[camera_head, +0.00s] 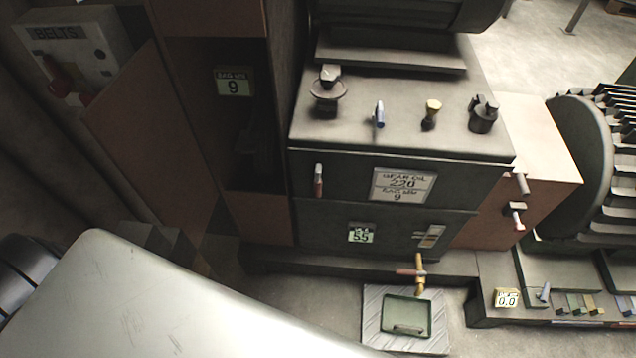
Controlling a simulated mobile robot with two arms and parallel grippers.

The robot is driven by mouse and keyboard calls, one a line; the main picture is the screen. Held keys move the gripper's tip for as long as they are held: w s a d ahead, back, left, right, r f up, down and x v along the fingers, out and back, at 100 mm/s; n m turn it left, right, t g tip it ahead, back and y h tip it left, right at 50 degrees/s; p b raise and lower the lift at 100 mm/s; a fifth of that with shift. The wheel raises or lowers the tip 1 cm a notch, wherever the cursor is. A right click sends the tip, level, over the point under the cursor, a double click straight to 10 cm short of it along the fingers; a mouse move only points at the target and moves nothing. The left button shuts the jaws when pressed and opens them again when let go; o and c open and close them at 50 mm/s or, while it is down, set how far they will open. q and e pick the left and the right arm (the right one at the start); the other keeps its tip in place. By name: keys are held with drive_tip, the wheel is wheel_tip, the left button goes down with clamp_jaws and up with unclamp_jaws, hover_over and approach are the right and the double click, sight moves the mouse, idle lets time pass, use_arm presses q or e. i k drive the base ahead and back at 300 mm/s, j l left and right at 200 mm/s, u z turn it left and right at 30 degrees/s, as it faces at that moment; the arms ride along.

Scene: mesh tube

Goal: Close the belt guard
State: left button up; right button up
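The belt guard appears to be the reddish-brown housing on the left of the machine. Its hinged brown panel (150,135) stands swung out to the left, leaving a dark opening (232,140) between it and the gearbox. A small display reading 9 shows inside the opening. Neither gripper shows in the view. A large pale link of mine fills the lower left, with dark rounded parts at the left edge. It hides the floor there, and the panel's lower end is in shadow.
A grey box marked BELTS (75,50) with a red handle is on the wall at upper left. The dark gearbox (385,185) with caps and valves stands at centre. A tray (405,315) lies on a pad below a yellow drain tap (420,275). A finned motor is at right.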

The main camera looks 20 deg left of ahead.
sight(138, 119)
drive_tip(key=k+j, duration=0.1)
drive_tip(key=j, duration=1.15)
drive_tip(key=k+j, duration=0.15)
drive_tip(key=j, duration=0.45)
drive_tip(key=k+j, duration=0.1)
drive_tip(key=j, duration=0.55)
drive_tip(key=l, duration=0.4)
